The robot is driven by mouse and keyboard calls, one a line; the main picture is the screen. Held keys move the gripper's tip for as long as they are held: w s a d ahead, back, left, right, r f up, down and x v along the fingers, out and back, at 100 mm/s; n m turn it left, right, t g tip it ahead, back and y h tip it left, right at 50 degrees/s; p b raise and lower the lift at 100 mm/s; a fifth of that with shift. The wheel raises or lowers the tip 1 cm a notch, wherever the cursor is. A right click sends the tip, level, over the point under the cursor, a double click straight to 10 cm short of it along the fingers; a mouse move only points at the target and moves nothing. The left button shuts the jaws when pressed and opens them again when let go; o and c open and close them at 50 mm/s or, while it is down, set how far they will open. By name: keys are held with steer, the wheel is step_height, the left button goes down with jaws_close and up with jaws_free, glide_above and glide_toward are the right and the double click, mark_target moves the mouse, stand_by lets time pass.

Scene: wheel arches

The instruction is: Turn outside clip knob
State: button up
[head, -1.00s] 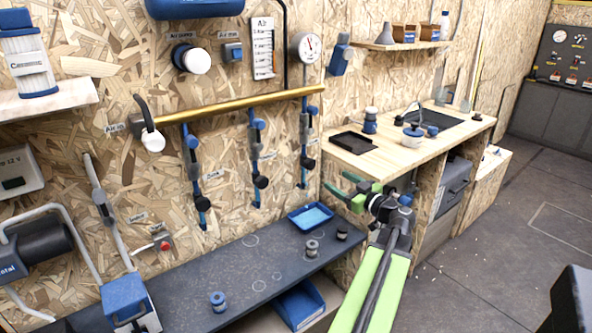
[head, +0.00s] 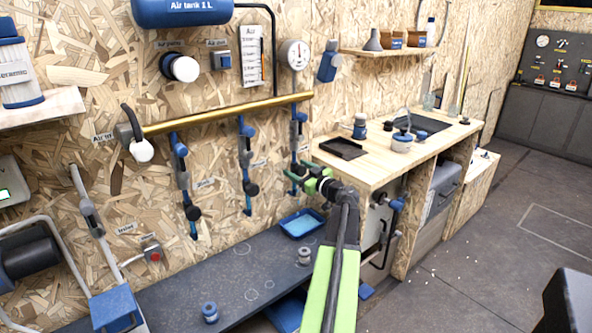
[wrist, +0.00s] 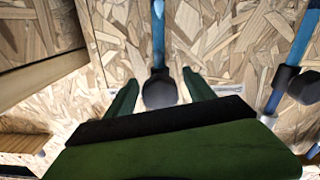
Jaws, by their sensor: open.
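Several blue clips hang from the brass rail on the wall, each with a black knob. The left clip's knob (head: 192,212) and middle clip's knob (head: 251,188) show in the head view. My gripper (head: 297,176) is at the lower end of the right clip (head: 297,140), hiding its knob there. In the wrist view the green fingers (wrist: 160,71) are open, one on each side of a dark knob (wrist: 160,92) below a blue stem. Contact cannot be told. A neighbouring knob (wrist: 306,87) is at the right. The labels are too small to read for "outside".
The brass rail (head: 230,112) runs above the clips. A wooden counter (head: 385,165) stands close to the right of my gripper. Below are a dark bench (head: 180,290) and a blue tray (head: 302,223). Open floor lies to the right.

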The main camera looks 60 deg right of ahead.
steer(key=shift+w+d, duration=0.1)
steer(key=shift+w, duration=0.25)
jaws_close()
steer(key=m, duration=0.4)
steer(key=shift+m, duration=0.3)
jaws_free()
steer(key=shift+s, duration=0.1)
